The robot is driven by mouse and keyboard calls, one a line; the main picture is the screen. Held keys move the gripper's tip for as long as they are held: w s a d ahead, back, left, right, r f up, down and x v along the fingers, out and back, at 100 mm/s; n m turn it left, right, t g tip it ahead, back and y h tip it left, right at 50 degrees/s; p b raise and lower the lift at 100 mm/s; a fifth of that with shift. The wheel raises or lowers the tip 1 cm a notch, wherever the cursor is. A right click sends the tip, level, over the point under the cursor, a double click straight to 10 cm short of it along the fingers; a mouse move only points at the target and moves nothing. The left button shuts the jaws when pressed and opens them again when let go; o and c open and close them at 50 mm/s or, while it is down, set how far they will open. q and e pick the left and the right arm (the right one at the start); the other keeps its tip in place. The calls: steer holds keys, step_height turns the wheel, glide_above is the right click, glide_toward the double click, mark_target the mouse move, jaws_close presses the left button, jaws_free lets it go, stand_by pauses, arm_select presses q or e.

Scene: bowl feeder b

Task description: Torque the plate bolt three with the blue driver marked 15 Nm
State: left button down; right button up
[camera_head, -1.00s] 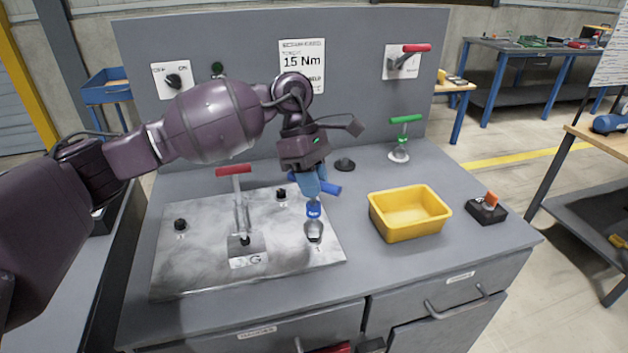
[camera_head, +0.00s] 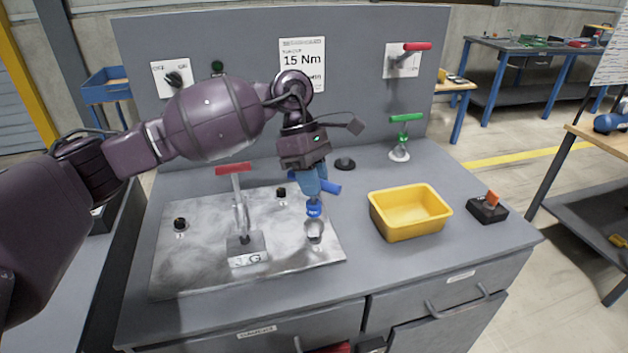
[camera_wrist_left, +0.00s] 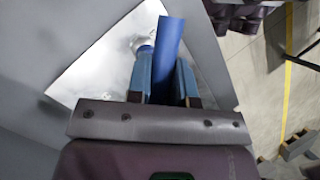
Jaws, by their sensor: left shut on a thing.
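My left gripper (camera_head: 312,182) is shut on the blue driver (camera_head: 331,187), a T-handled tool, above the right side of the metal plate (camera_head: 190,255). The driver's blue collar (camera_head: 314,209) and silver socket (camera_head: 314,231) point down at the plate's right part; I cannot tell whether a bolt is under the socket. In the left wrist view the blue handle (camera_wrist_left: 169,45) lies between the fingers. Dark bolts show at the plate's left (camera_head: 180,224) and back (camera_head: 281,193). My right gripper is not in view.
A red-handled clamp (camera_head: 234,170) stands on the plate. A yellow bin (camera_head: 410,212), a green-handled driver (camera_head: 405,119) in a stand and a black block with an orange switch (camera_head: 488,208) are to the right. A 15 Nm sign (camera_head: 302,62) hangs behind.

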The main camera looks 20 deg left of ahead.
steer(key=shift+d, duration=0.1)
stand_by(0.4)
arm_select(q)
steer(key=shift+f+b, duration=0.35)
steer(key=shift+f, duration=0.2)
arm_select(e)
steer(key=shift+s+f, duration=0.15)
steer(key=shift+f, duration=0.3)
arm_select(q)
steer(key=shift+f, duration=0.3)
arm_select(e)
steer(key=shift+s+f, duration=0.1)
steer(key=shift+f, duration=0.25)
arm_select(q)
steer(key=shift+f+b, duration=0.1)
steer(key=shift+b, duration=0.3)
steer(key=shift+m+g+y+b, duration=0.35)
steer(key=shift+m+b, duration=0.3)
steer(key=shift+m, duration=0.45)
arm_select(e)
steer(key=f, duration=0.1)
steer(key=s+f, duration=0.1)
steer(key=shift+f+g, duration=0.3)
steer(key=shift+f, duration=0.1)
